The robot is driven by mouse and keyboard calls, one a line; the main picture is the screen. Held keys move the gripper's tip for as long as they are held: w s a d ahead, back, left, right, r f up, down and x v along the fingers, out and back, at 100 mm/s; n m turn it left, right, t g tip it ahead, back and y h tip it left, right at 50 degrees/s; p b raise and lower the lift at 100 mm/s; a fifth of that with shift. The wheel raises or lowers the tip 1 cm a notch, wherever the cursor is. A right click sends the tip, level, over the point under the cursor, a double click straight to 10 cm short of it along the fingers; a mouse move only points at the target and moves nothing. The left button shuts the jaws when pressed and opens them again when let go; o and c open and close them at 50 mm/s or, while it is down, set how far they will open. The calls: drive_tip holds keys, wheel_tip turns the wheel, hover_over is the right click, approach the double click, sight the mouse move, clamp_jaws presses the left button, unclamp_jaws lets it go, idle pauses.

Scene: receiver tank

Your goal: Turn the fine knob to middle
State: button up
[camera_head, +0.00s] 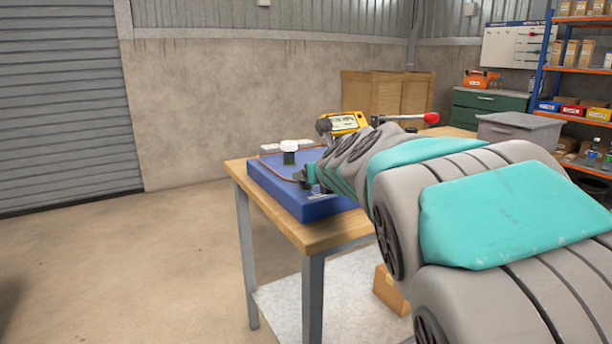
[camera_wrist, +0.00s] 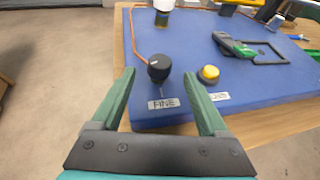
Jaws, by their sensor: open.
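The fine knob is a round black knob (camera_wrist: 159,68) near the front left of a blue panel (camera_wrist: 255,92). Its label plate reading FINE (camera_wrist: 163,104) lies just in front of it. My gripper (camera_wrist: 164,84) is open in the wrist view, with one green finger on each side of the knob's near side. The fingers appear apart from the knob. In the head view, the blue panel (camera_head: 275,187) lies on a wooden table, and my arm hides much of it. The knob cannot be made out clearly there.
A yellow knob (camera_wrist: 208,73) with its own label stands right of the fine knob. A black frame with a green-and-black item (camera_wrist: 235,45) lies farther back. A white-capped post (camera_head: 289,150), yellow meter (camera_head: 348,122) and red-tipped lever (camera_head: 430,117) stand up near the panel.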

drive_tip(key=x, duration=0.6)
drive_tip(key=shift+w+a+f, duration=0.1)
drive_tip(key=shift+w, duration=0.1)
clamp_jaws()
idle(0.5)
